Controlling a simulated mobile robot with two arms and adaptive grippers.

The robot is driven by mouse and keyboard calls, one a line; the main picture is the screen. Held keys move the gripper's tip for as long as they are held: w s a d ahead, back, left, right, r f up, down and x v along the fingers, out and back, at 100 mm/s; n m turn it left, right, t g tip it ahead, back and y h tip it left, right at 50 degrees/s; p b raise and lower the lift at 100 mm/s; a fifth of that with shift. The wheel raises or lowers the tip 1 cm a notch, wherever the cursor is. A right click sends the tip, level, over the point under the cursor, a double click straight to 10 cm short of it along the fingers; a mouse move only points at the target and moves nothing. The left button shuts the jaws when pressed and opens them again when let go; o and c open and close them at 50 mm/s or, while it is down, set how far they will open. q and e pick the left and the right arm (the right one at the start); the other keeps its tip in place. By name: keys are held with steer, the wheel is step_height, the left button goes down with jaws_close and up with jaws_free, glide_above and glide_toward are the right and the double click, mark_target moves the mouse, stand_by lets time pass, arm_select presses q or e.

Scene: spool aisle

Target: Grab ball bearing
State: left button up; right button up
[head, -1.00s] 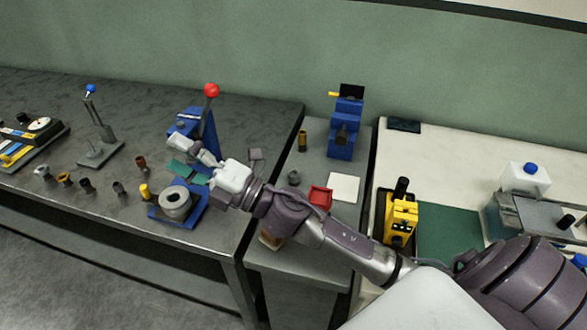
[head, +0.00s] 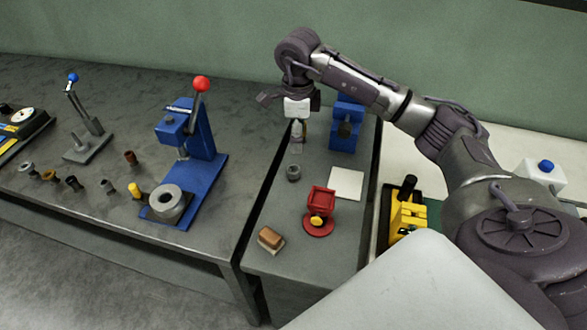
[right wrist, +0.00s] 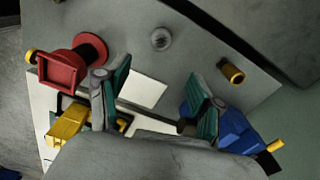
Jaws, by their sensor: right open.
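A small grey round part (head: 293,173), which looks like the ball bearing, sits on the narrow grey table in the head view. It also shows near the top middle of the right wrist view (right wrist: 161,39). My right gripper (head: 298,143) hangs above the table, behind the grey part in the head view. In the right wrist view its green-padded fingers (right wrist: 157,98) are spread wide with nothing between them. The grey part lies beyond the fingertips, apart from them. My left gripper is not in view.
A red vise-like fixture (head: 320,205), a white square (head: 347,183) and a brown-topped block (head: 270,238) share the table. A blue machine (head: 346,128) stands behind, with a brass cylinder (right wrist: 232,72) near it. A blue press (head: 200,150) holding a grey ring (head: 168,204) stands left.

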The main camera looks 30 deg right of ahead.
glide_above(294, 169)
steer(key=f, duration=0.5)
steer(key=shift+s+d+f+p, duration=0.2)
steer(key=shift+d+f+p, duration=0.15)
steer(key=shift+a+f+p, duration=0.2)
steer(key=shift+f+p, duration=0.1)
steer(key=shift+f, duration=0.2)
steer(key=f, duration=0.2)
steer(key=f+p, duration=0.1)
steer(key=shift+w+a+f, duration=0.2)
steer(key=shift+f, duration=0.55)
jaws_close()
